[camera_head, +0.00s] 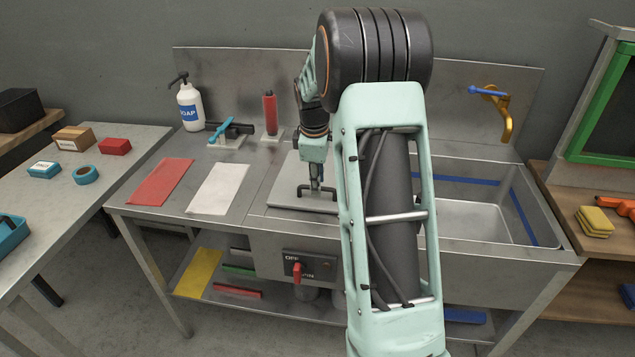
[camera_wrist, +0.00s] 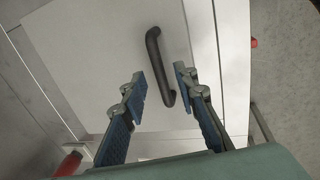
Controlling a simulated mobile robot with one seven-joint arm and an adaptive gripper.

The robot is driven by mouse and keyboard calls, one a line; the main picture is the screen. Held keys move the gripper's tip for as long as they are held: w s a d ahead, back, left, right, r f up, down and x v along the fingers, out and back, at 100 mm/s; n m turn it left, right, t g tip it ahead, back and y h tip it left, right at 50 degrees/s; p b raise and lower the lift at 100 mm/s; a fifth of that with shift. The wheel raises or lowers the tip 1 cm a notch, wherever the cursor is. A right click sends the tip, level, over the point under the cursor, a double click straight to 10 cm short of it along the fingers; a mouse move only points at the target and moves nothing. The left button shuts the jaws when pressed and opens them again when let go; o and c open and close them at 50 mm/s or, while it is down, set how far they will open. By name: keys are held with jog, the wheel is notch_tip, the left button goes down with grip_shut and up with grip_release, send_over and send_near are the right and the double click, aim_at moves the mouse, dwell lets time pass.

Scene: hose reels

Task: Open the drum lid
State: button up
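The drum lid (camera_head: 290,183) is a flat, pale grey square plate on the metal counter, lying closed. A dark bar handle (camera_head: 308,191) stands on it near its front edge. In the wrist view the lid (camera_wrist: 90,45) fills the upper middle, and the handle (camera_wrist: 156,62) runs from top to bottom. My gripper (camera_head: 315,185) is above the lid at the handle. In the wrist view its two blue-padded fingers (camera_wrist: 160,85) are apart, one on each side of the handle's near end. I cannot tell whether either finger touches the handle. My arm hides the lid's right part.
A white cloth (camera_head: 217,188) and a red cloth (camera_head: 161,182) lie left of the lid. A soap bottle (camera_head: 189,106) and a red-handled tool (camera_head: 270,113) stand behind. A sink basin (camera_head: 480,217) is at right. A red switch (camera_head: 297,272) sits on the counter's front.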

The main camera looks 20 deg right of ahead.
jog(key=shift+f, duration=0.2)
grip_shut()
dwell(0.4)
